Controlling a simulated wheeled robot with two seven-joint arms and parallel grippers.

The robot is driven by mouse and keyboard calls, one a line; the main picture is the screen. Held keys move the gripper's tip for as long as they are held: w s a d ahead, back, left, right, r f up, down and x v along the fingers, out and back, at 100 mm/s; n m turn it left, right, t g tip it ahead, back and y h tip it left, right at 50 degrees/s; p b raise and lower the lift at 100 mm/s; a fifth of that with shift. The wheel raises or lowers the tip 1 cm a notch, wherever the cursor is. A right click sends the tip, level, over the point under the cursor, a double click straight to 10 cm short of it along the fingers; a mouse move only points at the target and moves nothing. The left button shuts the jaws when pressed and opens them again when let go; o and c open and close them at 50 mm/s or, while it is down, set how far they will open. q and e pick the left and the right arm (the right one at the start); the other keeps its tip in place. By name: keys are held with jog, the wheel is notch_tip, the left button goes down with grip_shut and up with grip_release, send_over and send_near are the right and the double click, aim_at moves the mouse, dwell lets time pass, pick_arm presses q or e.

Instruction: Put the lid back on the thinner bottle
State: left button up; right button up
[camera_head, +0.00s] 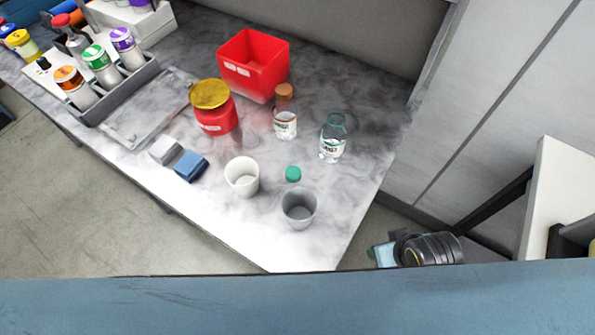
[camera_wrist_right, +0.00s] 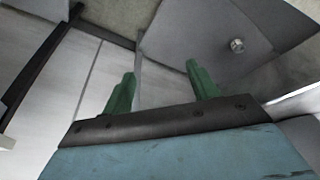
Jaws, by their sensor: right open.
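A clear bottle (camera_head: 332,143) with a white label and a teal neck stands upright and uncapped on the right part of the grey marbled table (camera_head: 232,240). Its label is too small to read surely. A green lid (camera_head: 293,174) lies on the table to the lower left of this bottle, apart from it. A second clear bottle (camera_head: 285,115) with an orange-brown cap stands to its left. My right gripper (camera_wrist_right: 161,75) shows in the right wrist view, its two green fingers apart with nothing between them. My left gripper is not in view.
A white cup (camera_head: 242,177) and a grey cup (camera_head: 298,209) stand close to the lid. A red jar with a yellow lid (camera_head: 210,95), a red bin (camera_head: 253,64), a blue block (camera_head: 190,166) and a rack of bottles (camera_head: 119,94) stand farther left or back.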

jog(key=s+f+g, duration=0.1)
jog(key=s+f, duration=0.2)
jog(key=f, duration=0.7)
jog(key=s+f, duration=0.3)
jog(key=f, duration=0.7)
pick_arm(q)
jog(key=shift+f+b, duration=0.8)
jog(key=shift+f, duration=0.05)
pick_arm(e)
jog(key=s+d+f+g, duration=0.1)
jog(key=s+d+f, duration=0.2)
jog(key=s+f, duration=0.9)
jog(key=shift+s+d+g, duration=0.4)
jog(key=shift+s, duration=1)
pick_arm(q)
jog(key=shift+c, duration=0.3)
